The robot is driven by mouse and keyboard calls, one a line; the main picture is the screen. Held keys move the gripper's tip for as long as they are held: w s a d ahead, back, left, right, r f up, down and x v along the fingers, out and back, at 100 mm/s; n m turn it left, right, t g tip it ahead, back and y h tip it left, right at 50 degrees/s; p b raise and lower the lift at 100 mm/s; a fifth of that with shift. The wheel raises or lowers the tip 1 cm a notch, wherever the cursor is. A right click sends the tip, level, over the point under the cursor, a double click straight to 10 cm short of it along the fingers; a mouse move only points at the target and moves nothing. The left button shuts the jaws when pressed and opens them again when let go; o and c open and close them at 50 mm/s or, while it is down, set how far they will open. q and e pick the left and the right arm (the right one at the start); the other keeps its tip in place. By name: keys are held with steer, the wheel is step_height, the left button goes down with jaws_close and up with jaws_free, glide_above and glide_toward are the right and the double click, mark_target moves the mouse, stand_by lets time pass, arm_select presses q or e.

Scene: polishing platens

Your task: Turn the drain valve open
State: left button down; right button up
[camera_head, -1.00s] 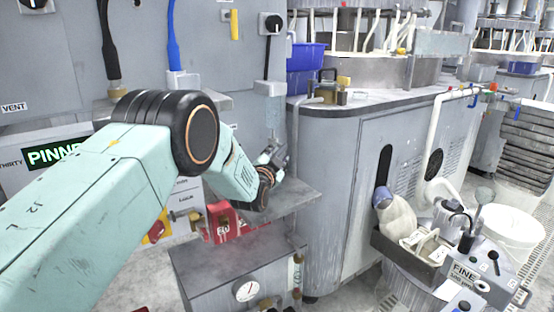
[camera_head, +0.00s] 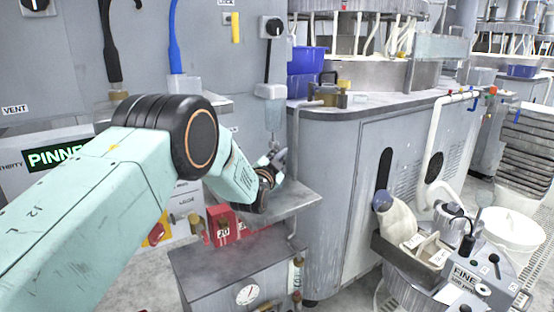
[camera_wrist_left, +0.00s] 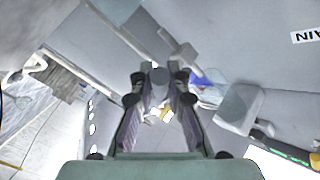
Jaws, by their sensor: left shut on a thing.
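My left gripper (camera_head: 277,157) is at the grey cabinet front, below a clear cup (camera_head: 270,110). In the left wrist view its two dark fingers (camera_wrist_left: 160,100) are closed in around a small grey round-ended part (camera_wrist_left: 160,78), which I take to be the drain valve's handle. The fingers hide most of it, so its turn angle cannot be told. A white label (camera_wrist_left: 306,35) ending in "AIN" is on the panel at the upper right of that view. My right gripper is not in view.
A grey shelf (camera_head: 300,203) juts out just below the gripper. Red blocks (camera_head: 222,222) and a box with a gauge (camera_head: 215,265) are lower down. A rounded cabinet (camera_head: 335,190) stands close on the right.

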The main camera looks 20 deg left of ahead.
arm_select(q)
steer(key=b, duration=0.1)
steer(key=n+t+b, duration=0.1)
steer(key=shift+w+d+f+b, duration=0.15)
steer(key=shift+f+b, duration=0.25)
steer(key=shift+d+r+n+t+b, duration=0.1)
steer(key=shift+n+t+b, duration=0.4)
steer(key=shift+t+b, duration=0.1)
steer(key=c, duration=1.3)
jaws_free()
steer(key=shift+s+d+f, duration=0.1)
steer(key=shift+s+f, duration=0.25)
steer(key=shift+s, duration=1.6)
steer(key=shift+s+d+f, duration=0.15)
steer(key=shift+s+f, duration=0.2)
steer(key=shift+s, duration=1.6)
steer(key=shift+s+d+f, duration=0.1)
steer(key=shift+s+f, duration=0.25)
steer(key=shift+s, duration=1.6)
